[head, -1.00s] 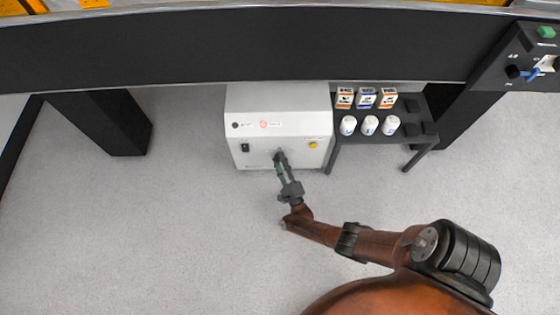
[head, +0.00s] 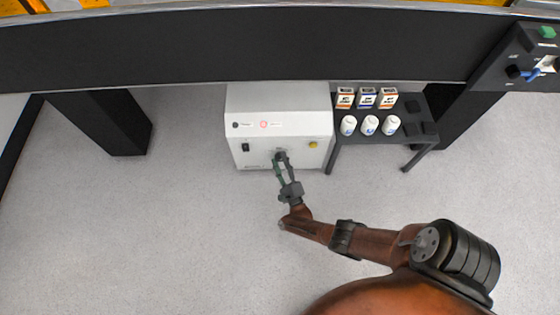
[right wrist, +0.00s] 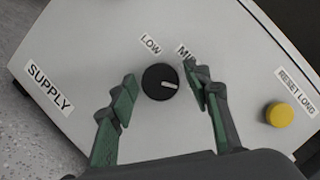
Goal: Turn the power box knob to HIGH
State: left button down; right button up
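The power box (head: 250,104) is a light grey cabinet below the dark table edge. Its black round knob (right wrist: 157,80) shows in the right wrist view, with a white pointer aimed right and slightly down, clockwise past the MID label. LOW is readable above the knob and MID is partly covered by a finger. No HIGH label is visible. My right gripper (head: 280,157) is open at the box front; in the right wrist view its green-grey fingers stand on either side of the knob, with visible gaps. My left gripper is not in view.
A dark side table (head: 411,113) with small boxes and white bottles stands close on the right. Floor to the left is clear.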

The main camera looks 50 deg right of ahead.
jog(key=v, duration=1.2)
jog(key=shift+f, duration=0.1)
dwell(0.4)
